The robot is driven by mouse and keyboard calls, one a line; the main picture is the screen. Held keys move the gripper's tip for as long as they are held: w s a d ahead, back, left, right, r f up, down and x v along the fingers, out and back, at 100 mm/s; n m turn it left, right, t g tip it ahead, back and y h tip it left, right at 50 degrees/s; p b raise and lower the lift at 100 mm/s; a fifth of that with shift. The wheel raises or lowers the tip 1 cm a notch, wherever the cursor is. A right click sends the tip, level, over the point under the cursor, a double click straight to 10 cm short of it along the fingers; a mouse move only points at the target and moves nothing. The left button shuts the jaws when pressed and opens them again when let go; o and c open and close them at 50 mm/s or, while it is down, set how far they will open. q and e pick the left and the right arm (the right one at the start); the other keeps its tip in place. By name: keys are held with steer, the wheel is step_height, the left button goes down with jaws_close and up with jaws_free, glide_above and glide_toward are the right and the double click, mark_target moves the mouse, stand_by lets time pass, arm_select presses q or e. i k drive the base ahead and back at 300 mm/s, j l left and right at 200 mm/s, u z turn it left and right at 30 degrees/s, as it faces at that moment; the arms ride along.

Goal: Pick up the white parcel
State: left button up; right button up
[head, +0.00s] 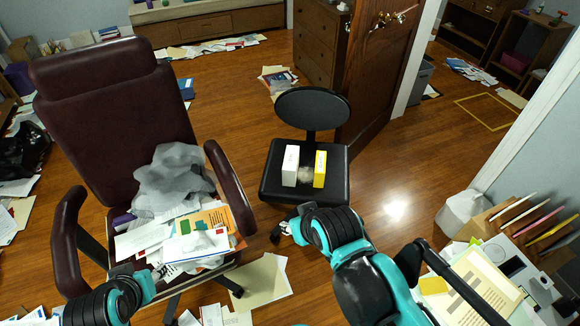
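A white box-shaped parcel (290,166) stands upright on the seat of a small black chair (279,191), left of a yellow box (320,169). A small greyish-beige item (305,172) sits between them. My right gripper (279,233) is in front of the chair seat, nearer to me and apart from the parcel. My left gripper (160,272) is low at the left, by papers on the maroon chair. Both grippers are small and partly hidden by their wrists, so their finger openings are unclear.
The maroon office chair (105,90) holds grey crumpled material (172,180) and piled papers. An open wooden door (375,80) stands behind the black chair. A paper-covered desk (480,285) is at right. Floor right of the black chair is clear.

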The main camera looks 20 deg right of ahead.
mark_target(290, 167)
steer(key=i+l+z, duration=0.1)
steer(key=i+l, duration=0.3)
steer(key=i, duration=0.2)
steer(key=z, duration=2)
